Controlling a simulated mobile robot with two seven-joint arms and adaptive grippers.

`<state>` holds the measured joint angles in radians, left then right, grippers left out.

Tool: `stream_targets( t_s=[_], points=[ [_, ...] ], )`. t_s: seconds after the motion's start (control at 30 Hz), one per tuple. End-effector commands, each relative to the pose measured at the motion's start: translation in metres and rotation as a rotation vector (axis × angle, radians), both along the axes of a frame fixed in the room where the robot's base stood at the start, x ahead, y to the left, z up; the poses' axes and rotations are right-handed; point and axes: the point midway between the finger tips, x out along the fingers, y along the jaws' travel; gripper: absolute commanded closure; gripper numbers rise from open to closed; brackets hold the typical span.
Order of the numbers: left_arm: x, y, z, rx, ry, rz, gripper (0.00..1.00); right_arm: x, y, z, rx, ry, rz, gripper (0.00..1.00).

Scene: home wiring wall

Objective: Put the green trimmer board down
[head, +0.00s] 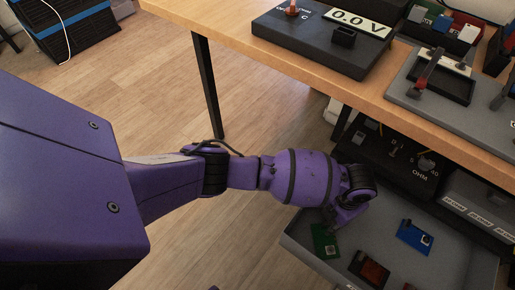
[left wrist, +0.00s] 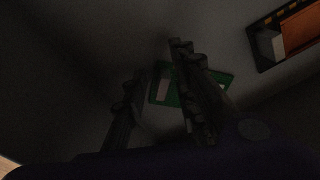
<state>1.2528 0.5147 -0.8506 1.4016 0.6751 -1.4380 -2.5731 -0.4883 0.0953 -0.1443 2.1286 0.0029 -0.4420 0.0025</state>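The green trimmer board (head: 325,241) is in the left corner of the grey drawer (head: 455,258) below the bench. My left gripper (head: 333,224) reaches down into the drawer right at the board. In the left wrist view the two fingers (left wrist: 157,65) stand apart, with a gap between them. The green board (left wrist: 164,90) shows beyond them, partly hidden behind the right-hand finger. It looks clear of the left-hand finger. The view is dark, so I cannot tell whether the right-hand finger touches it. My right gripper is not in view.
A blue board (head: 414,237) and an orange-brown board (head: 369,270) lie in the same drawer. The orange one also shows in the left wrist view (left wrist: 299,30). The wooden bench top (head: 300,62) overhangs the back. A black OHM unit (head: 400,165) sits behind the drawer.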

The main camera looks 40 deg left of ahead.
Motion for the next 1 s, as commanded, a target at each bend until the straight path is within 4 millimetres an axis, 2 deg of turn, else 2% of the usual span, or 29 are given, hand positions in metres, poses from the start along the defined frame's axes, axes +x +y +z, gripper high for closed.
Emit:
stream_targets(
  t_s=[0.4, 0.53, 0.7, 1.0],
  points=[
    [0.005, 0.0, 0.086, -0.002, -0.01, -0.003, 0.74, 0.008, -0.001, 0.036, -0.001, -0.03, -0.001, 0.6],
    [0.005, 0.0, 0.107, -0.001, -0.009, -0.002, 0.74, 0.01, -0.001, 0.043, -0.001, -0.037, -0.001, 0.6],
    [0.004, 0.0, 0.121, -0.002, -0.007, -0.001, 0.74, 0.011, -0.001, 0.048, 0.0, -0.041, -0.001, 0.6],
    [0.003, 0.0, 0.122, -0.002, -0.005, -0.001, 0.74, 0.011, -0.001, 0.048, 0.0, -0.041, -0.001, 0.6]
  ],
)
